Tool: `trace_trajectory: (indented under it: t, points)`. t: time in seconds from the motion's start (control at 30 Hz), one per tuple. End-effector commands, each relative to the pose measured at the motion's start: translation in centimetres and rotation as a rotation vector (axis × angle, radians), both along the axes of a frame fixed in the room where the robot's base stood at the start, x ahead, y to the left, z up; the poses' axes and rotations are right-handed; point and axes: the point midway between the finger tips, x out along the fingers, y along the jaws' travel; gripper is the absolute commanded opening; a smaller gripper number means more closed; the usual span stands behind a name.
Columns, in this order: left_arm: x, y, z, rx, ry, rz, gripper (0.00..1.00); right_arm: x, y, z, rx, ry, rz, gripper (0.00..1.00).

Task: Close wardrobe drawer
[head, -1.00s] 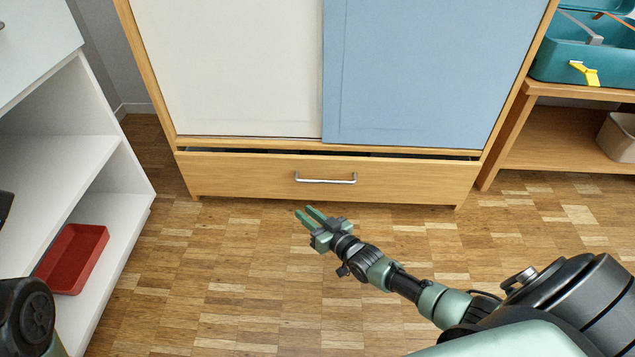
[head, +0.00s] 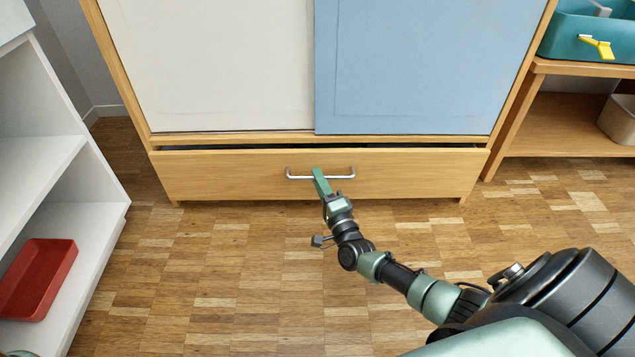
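The wooden wardrobe drawer (head: 220,177) at the bottom of the wardrobe (head: 218,75) stands a little way out, with a dark gap along its top edge. Its metal handle (head: 342,177) is in the middle of the drawer front. My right gripper (head: 319,178) is at the handle, its fingers overlapping the handle bar in the head view. The fingers line up so I cannot tell whether they are apart or whether they touch the bar. My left gripper is not in view.
White shelves (head: 45,165) with a red tray (head: 40,278) stand at the left. A wooden shelf (head: 560,140) with a teal toolbox (head: 590,40) and a beige bin (head: 618,120) stands at the right. The parquet floor before the drawer is clear.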

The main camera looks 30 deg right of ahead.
Motion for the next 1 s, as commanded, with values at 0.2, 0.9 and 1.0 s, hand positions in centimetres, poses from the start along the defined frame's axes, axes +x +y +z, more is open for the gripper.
trace_trajectory:
  t: [0.2, 0.9, 1.0]
  points:
    - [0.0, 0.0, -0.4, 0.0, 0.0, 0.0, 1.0, 0.8, -0.14, 0.17, -0.002, 0.0, 0.0, 0.22]
    - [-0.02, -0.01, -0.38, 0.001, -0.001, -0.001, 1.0, 0.76, -0.09, 0.15, -0.002, 0.001, 0.001, 0.0]
    - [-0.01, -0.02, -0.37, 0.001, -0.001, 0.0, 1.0, 0.75, -0.09, 0.14, -0.002, 0.001, 0.001, 0.0]
